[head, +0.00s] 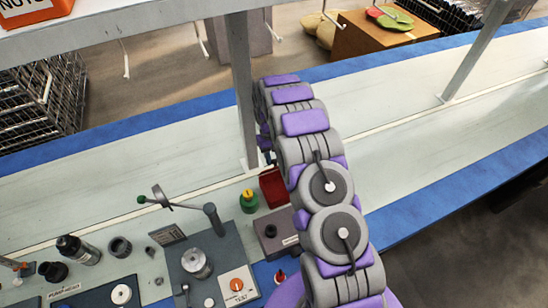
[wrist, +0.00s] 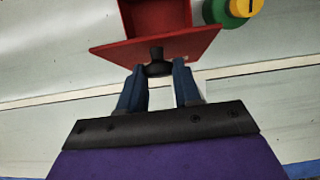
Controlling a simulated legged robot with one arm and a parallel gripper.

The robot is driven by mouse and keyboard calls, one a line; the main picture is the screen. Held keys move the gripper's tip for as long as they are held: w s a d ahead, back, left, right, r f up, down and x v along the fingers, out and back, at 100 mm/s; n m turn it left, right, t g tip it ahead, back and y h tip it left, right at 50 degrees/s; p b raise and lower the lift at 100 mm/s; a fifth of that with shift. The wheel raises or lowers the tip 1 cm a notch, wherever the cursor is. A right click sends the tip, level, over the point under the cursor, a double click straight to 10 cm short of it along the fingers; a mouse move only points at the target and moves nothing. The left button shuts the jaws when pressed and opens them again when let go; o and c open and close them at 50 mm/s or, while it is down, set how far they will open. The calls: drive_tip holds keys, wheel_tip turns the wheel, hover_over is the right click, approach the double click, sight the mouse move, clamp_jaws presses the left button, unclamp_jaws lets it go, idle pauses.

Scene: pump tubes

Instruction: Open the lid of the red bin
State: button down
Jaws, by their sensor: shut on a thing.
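In the wrist view the red bin (wrist: 157,14) is at the top, cut off by the picture edge, and its inside shows. Its red lid (wrist: 118,47) is swung away from the opening, with a black knob (wrist: 157,54) facing me. My gripper (wrist: 158,68) has its two blue fingers shut on the knob. In the head view the red bin (head: 272,187) stands on the bench behind my arm, which hides part of it. My gripper is hidden there.
A green container with a yellow top (head: 249,199) stands just left of the bin; it also shows in the wrist view (wrist: 235,10). A grey test station (head: 205,268) with a lever and a grey box (head: 277,233) stand nearer. The bench right of my arm is clear.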

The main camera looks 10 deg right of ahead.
drive_tip(key=shift+w, duration=0.2)
drive_tip(key=c, duration=0.8)
unclamp_jaws()
drive_tip(key=shift+r, duration=0.1)
drive_tip(key=r, duration=0.1)
drive_tip(key=r+p, duration=0.1)
drive_tip(key=r, duration=0.1)
drive_tip(key=shift+s+r, duration=0.25)
drive_tip(key=shift+r, duration=0.05)
drive_tip(key=shift+s+p, duration=0.35)
drive_tip(key=shift+s, duration=0.6)
drive_tip(key=s, duration=0.4)
drive_tip(key=s+p, duration=0.1)
drive_tip(key=s, duration=0.4)
drive_tip(key=s+r+p, duration=0.1)
drive_tip(key=s, duration=0.3)
drive_tip(key=shift+s+d, duration=0.15)
drive_tip(key=shift+s, duration=0.2)
